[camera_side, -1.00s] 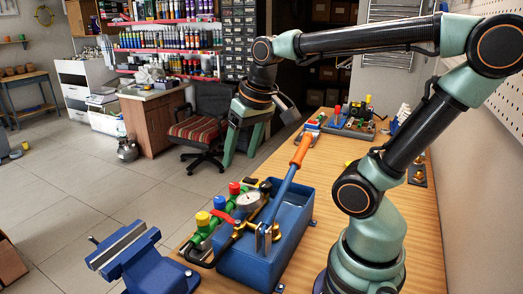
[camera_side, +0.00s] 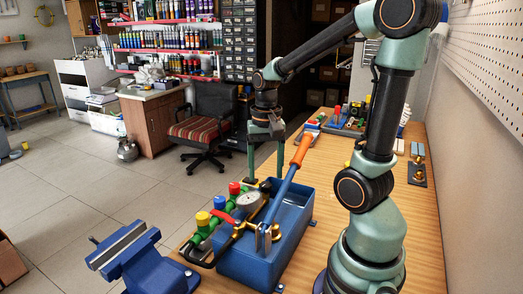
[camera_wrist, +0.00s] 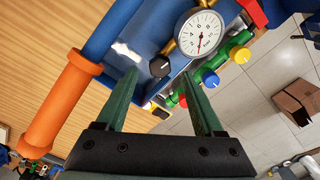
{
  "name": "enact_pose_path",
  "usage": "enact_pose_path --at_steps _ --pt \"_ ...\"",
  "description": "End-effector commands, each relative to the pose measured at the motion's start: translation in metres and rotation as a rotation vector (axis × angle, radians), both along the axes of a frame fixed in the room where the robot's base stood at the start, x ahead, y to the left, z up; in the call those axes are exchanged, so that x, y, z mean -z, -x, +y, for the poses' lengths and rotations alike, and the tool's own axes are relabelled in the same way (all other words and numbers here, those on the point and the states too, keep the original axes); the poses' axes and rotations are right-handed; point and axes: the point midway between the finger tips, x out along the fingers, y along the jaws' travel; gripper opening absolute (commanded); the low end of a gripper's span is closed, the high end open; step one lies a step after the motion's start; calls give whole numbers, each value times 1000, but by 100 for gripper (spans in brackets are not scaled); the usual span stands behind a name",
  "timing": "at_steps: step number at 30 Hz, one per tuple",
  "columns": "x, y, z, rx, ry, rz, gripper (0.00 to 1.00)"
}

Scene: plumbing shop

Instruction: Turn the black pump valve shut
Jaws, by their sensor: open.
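The black pump valve (camera_wrist: 159,66) is a small round knob with a pale mark on its face, beside the pressure gauge in the wrist view. In the side view, the black valve (camera_side: 265,186) shows small at the far end of the blue pump tank (camera_side: 262,262). My gripper (camera_wrist: 159,76) is open and empty, and its two green fingers point toward the valve, one on each side of it in the picture. In the side view, my gripper (camera_side: 265,172) hangs fingers-down near the valve. I cannot tell how much height separates them.
The white pressure gauge (camera_wrist: 200,33) sits close to the valve. The pump lever's orange grip (camera_side: 301,149) slants up beside my gripper. A green pipe with a yellow knob (camera_side: 203,218) and other coloured knobs runs along the tank. A blue vise (camera_side: 140,262) stands at front left.

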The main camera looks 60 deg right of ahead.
Motion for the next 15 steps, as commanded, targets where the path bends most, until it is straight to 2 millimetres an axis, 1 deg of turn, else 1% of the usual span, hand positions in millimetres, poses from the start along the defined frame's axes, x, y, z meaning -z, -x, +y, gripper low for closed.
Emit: enact_pose_path --at_steps 1,3,6,10,15 --pt "8 1 1 -1 -2 4 70" --pt "17 1 0 -1 -1 3 70" --pt "25 0 0 -1 -1 2 70" --pt "30 0 0 -1 0 0 70" --pt "31 0 0 -1 0 0 70"
